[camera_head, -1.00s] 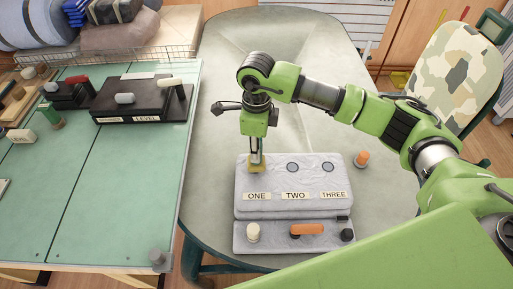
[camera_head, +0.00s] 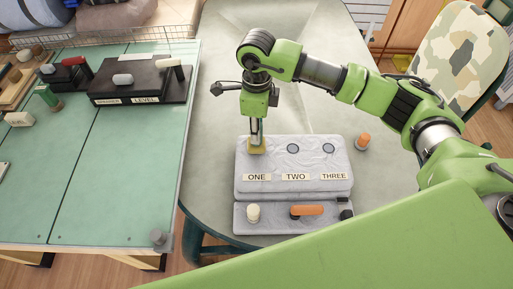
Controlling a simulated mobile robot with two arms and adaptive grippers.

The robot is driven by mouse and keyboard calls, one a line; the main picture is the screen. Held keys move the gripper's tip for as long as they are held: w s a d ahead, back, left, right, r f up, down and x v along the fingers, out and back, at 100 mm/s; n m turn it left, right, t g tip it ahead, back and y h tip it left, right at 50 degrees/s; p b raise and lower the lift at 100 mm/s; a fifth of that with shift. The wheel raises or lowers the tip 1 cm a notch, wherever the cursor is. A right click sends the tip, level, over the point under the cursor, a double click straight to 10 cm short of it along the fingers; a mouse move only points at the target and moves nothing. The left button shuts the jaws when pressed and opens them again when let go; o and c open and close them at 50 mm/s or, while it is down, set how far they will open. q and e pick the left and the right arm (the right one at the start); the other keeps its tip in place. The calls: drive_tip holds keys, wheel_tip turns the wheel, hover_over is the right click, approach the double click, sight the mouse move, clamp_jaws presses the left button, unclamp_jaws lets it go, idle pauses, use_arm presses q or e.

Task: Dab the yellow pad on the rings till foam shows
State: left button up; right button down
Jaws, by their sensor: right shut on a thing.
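My right gripper (camera_head: 257,136) points down and is shut on the yellow pad (camera_head: 257,146). The pad is at the ring spot above the label ONE on the grey panel (camera_head: 296,187). It covers that ring, and I cannot tell whether it touches the surface. The ring above TWO (camera_head: 293,148) and the ring above THREE (camera_head: 329,148) are dark round marks in plain sight. No foam can be made out on these two. My left gripper is not in view.
The panel's front ledge carries a cream knob (camera_head: 253,213), an orange handle (camera_head: 307,210) and a dark knob (camera_head: 346,214). An orange-topped peg (camera_head: 363,141) stands right of the panel. A green table (camera_head: 110,180) with a black LEVEL box (camera_head: 140,88) is at left.

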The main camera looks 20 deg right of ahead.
drive_tip(key=shift+f+b, duration=0.75)
drive_tip(key=shift+f, duration=0.15)
idle(0.5)
drive_tip(key=shift+r, duration=0.1)
idle(0.8)
drive_tip(key=shift+r+p, duration=1.65)
drive_tip(key=shift+r, duration=1.85)
